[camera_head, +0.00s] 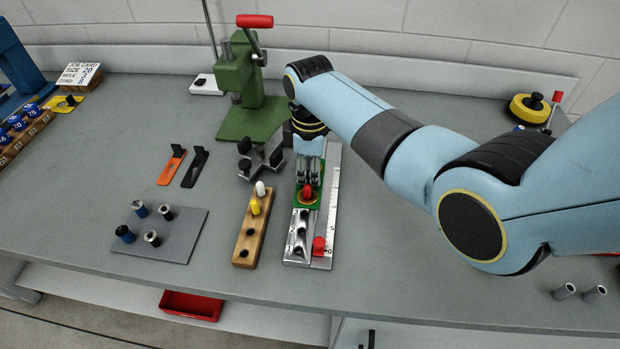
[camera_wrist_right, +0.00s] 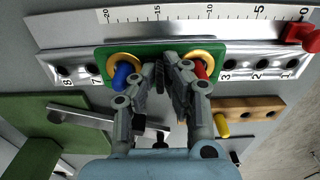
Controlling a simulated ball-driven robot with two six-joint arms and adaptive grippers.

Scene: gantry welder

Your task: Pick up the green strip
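The green strip (camera_wrist_right: 150,49) lies along the silver numbered rail in the right wrist view, between the holes marked 7 and 3. It carries two gold rings, one with a blue peg (camera_wrist_right: 122,75) and one with a red peg (camera_wrist_right: 200,68). In the head view only a part of the green strip (camera_head: 315,200) shows around the red peg (camera_head: 308,193); my gripper hides the rest. My right gripper (camera_wrist_right: 168,66) points down over the strip's middle, between the rings, with a narrow gap between its fingers. Contact with the strip cannot be told. My left gripper is out of view.
The silver rail (camera_head: 299,250) lies beside a white scale (camera_head: 328,220) with a red stop (camera_head: 319,246). A wooden block (camera_head: 245,245) with yellow and white pegs is to the left. A clamp (camera_head: 258,160) and green press (camera_head: 240,85) stand close behind.

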